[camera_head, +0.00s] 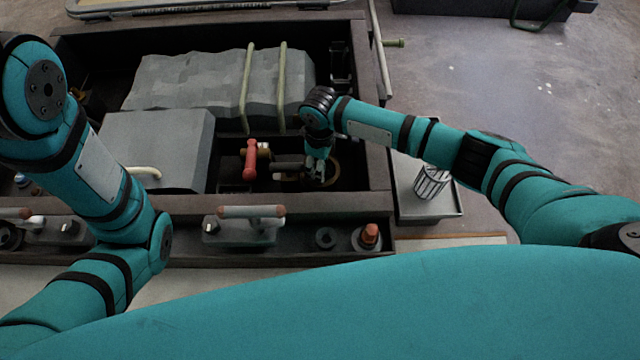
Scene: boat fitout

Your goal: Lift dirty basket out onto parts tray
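My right gripper (318,172) points down into the dark bay, over a round brownish-rimmed opening (333,178). Its fingers are small and dark here, so I cannot tell whether they are open or shut, or whether they touch anything. No basket can be made out inside the opening; the gripper covers much of it. The grey parts tray (446,213) lies right of the bay. A pale slatted cylindrical basket (431,182) stands on it, slightly tilted in the view; I cannot tell whether it is the dirty one. My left arm rises at the left, its gripper out of view.
A red-handled valve (250,160) stands just left of the opening. A grey engine block (215,82) with pale hoses and a grey box (150,150) fill the bay. The front ledge carries a handle (250,212) and an orange-capped fitting (370,236).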

